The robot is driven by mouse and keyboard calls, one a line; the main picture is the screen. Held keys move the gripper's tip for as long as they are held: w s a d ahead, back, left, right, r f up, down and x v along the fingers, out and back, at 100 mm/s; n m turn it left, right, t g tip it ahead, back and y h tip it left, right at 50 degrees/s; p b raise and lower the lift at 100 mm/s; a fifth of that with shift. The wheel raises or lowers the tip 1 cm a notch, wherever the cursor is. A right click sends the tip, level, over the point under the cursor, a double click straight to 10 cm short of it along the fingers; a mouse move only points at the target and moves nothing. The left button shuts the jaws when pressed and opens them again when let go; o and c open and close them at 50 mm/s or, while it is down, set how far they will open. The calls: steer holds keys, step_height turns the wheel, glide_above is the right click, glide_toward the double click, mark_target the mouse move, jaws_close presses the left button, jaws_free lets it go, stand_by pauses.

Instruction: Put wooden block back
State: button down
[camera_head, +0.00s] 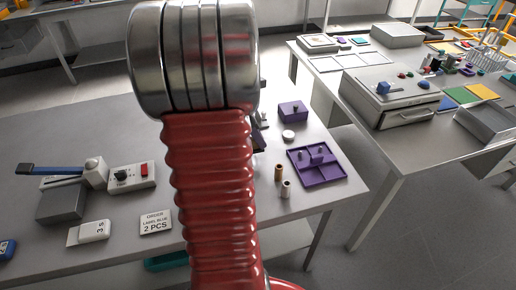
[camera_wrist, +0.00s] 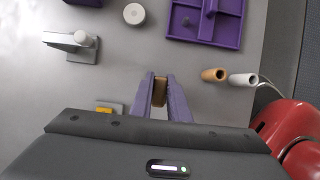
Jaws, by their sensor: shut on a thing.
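In the wrist view, my gripper (camera_wrist: 159,92) has its two purple-grey fingers closed on a small brown wooden block (camera_wrist: 160,86), which sits between the fingertips. I cannot tell whether the block touches the grey table below it. In the head view, my red ribbed arm stands in front and hides the fingertips and the block.
A purple tray (camera_head: 331,176) with compartments lies to the right on the grey table. Beside it stand a brown cylinder (camera_wrist: 213,74) and a pale cylinder (camera_wrist: 243,79). A white disc (camera_wrist: 134,14), a grey stand (camera_wrist: 82,56) and a purple box (camera_head: 293,111) are nearby.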

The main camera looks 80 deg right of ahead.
steer(key=shift+f, duration=1.85)
steer(key=shift+f, duration=0.15)
steer(key=c, duration=1.7)
jaws_free()
steer(key=v, duration=1.2)
steer(key=shift+s, duration=0.1)
